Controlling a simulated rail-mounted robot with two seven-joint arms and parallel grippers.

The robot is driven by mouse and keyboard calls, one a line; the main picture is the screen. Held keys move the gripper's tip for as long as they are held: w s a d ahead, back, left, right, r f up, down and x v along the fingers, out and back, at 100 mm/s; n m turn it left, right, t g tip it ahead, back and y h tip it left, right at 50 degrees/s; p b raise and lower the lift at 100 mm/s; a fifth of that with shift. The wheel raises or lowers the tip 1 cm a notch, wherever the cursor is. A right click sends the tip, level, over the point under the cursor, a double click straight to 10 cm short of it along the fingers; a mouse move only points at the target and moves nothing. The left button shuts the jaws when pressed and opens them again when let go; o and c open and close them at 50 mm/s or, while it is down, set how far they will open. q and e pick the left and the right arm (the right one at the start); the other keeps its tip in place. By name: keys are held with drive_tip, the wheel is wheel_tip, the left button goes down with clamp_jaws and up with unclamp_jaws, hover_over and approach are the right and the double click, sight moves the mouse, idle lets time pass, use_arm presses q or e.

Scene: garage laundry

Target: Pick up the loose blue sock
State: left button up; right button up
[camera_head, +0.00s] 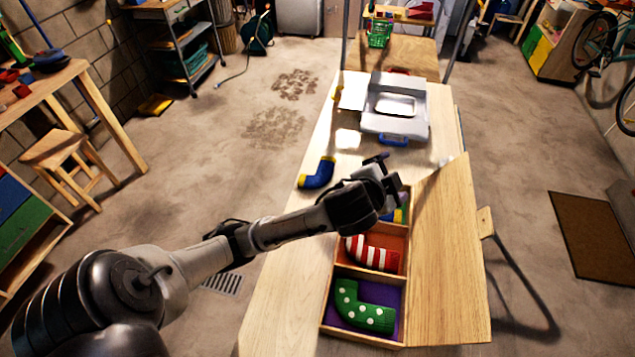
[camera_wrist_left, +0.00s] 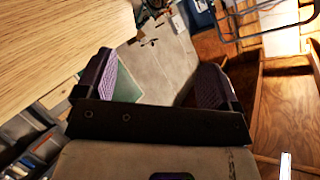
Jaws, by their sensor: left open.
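The loose blue sock (camera_head: 318,173), with yellow ends, lies on the pale wooden table (camera_head: 290,275) near its left edge, outside the sorting box (camera_head: 326,300). My left gripper (camera_head: 388,176) is open, to the right of the sock and over the far end of the box, apart from the sock. In the box, a red-and-white striped sock (camera_head: 373,252) and a green sock with white dots (camera_head: 363,307) lie in separate compartments. The far compartment, with blue and yellow in it (camera_head: 402,213), is partly hidden by my gripper. The left wrist view shows the open fingers (camera_wrist_left: 156,65) with no sock between them.
The box's wooden lid (camera_head: 445,260) lies open to the right. A grey-white case (camera_head: 396,105) with a blue handle stands at the table's far end. The near left part of the table is clear. A stool (camera_head: 65,155) and workbench stand at left, apart from the table.

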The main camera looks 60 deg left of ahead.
use_arm(q)
drive_tip(key=w+a+r+m+t+h+b, duration=0.2)
drive_tip(key=w+a+r+m+t, duration=0.5)
drive_tip(key=r, duration=0.3)
drive_tip(key=w+a+r+m+t+h+b, duration=0.2)
drive_tip(key=w+a+r+m+t, duration=0.4)
drive_tip(key=r+m, duration=0.4)
drive_tip(key=m+g+b, duration=0.2)
drive_tip(key=m+g, duration=0.4)
drive_tip(key=g, duration=2)
hover_over(325, 169)
drive_tip(key=shift+h, duration=0.3)
wheel_tip(325, 169, down, 38)
drive_tip(key=shift+w+f, duration=0.1)
drive_tip(key=shift+f, duration=0.65)
drive_tip(key=shift+f+b, duration=0.5)
drive_tip(key=shift+f, duration=2.1)
